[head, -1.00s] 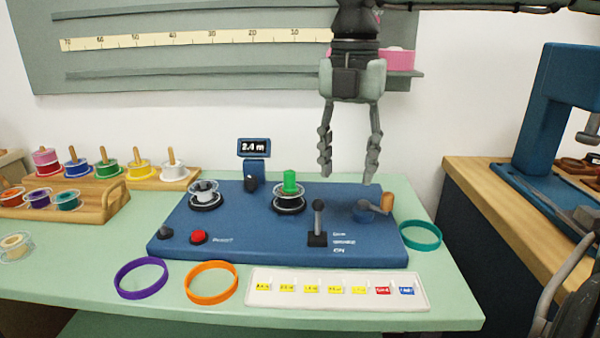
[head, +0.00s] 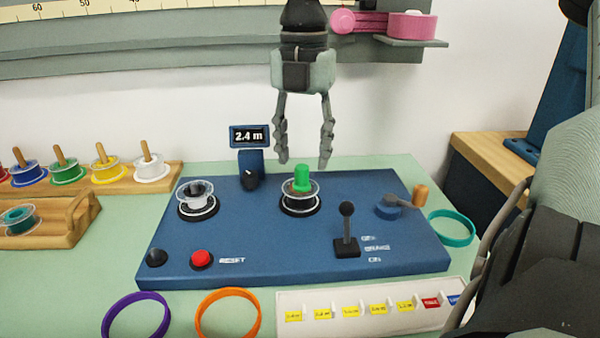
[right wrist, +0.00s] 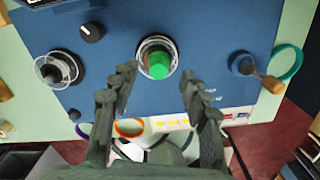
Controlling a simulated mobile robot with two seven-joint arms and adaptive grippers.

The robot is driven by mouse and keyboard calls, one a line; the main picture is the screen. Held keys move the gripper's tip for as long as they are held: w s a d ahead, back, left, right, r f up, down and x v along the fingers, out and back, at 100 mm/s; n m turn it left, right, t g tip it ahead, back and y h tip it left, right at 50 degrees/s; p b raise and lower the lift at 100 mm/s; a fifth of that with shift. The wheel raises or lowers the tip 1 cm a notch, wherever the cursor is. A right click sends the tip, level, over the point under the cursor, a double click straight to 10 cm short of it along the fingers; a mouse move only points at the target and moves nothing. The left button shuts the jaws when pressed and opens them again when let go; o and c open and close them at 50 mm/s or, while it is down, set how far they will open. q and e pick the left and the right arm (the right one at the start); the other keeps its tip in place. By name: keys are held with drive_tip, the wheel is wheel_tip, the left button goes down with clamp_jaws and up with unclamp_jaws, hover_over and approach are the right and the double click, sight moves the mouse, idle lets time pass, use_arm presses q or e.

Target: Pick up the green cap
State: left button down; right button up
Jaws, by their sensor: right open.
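The green cap (head: 301,178) sits upright on the right-hand spindle of the blue machine panel (head: 330,262), above a clear spool flange with a black base. In the right wrist view the green cap (right wrist: 158,65) shows just beyond the gap between the fingers. My right gripper (head: 303,163) is open and empty, pointing down, with its fingertips above and around the cap's position in the head view; it appears apart from the cap. The right gripper's fingers (right wrist: 157,85) also show in the wrist view. My left gripper is not in view.
An empty clear spool (head: 196,194) is on the left spindle. A black lever (head: 346,230), a crank (head: 400,203) and a display (head: 249,137) rise from the panel. Purple (head: 136,318), orange (head: 229,313) and teal (head: 451,228) rings lie around it. Coloured spools stand at left.

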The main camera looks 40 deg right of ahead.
sight(302, 166)
drive_tip(key=shift+w+f, duration=0.1)
drive_tip(key=shift+f, duration=1.8)
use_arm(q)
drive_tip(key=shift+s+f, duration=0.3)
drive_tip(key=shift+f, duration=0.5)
use_arm(e)
drive_tip(key=c, duration=0.9)
drive_tip(key=shift+r, duration=0.1)
